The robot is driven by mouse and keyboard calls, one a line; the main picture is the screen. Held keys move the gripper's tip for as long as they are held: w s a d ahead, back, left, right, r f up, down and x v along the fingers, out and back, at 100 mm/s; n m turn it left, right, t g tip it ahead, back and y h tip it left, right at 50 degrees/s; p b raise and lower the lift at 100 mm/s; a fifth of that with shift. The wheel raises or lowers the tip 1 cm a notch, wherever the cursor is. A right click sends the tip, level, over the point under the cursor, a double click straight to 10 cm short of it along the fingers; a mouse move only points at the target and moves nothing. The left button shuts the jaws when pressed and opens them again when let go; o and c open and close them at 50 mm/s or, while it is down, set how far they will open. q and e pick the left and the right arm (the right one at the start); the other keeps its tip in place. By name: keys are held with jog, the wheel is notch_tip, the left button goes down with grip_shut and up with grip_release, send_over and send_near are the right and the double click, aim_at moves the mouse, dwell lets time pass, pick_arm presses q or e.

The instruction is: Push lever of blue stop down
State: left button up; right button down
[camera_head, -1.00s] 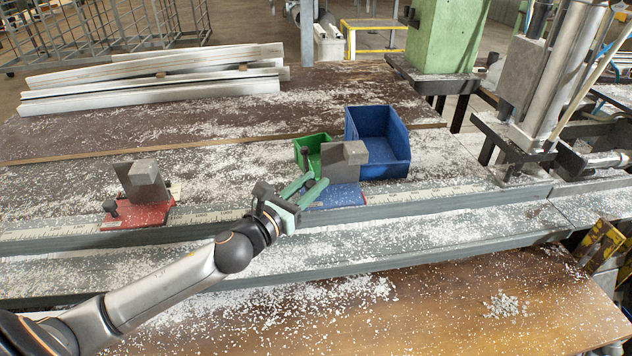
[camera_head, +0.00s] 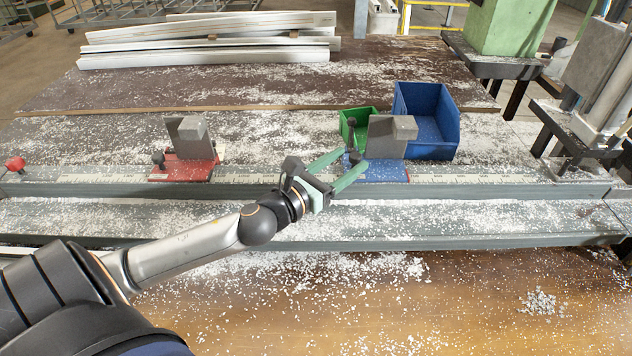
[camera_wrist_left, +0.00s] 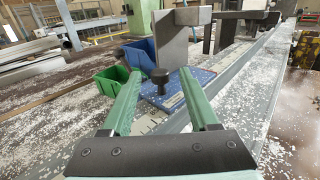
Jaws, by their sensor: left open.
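The blue stop (camera_head: 388,171) is a blue plate on the rail with an upright grey block (camera_head: 394,136). A dark upright lever (camera_head: 351,128) with a knob stands at its left side. My left gripper (camera_head: 353,159) has its two green fingers spread, with tips at the left edge of the blue plate, by the lever. In the left wrist view, a black knob (camera_wrist_left: 160,76) on a short stem shows between the open fingers, in front of the blue plate (camera_wrist_left: 199,80). Nothing is held. Whether a finger touches the lever cannot be told. My right gripper is out of view.
A red stop (camera_head: 184,170) with a grey block and dark knob sits further left on the rail. A green bin (camera_head: 361,138) and a larger blue bin (camera_head: 428,144) stand behind the blue stop. White chips cover the bench; the front board is otherwise clear.

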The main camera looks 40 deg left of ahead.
pick_arm(q)
jog(key=s, duration=0.4)
jog(key=s+a+b, duration=0.1)
jog(key=s, duration=0.2)
jog(key=shift+s, duration=0.1)
jog(key=shift+s+a, duration=0.15)
jog(key=shift+s, duration=0.75)
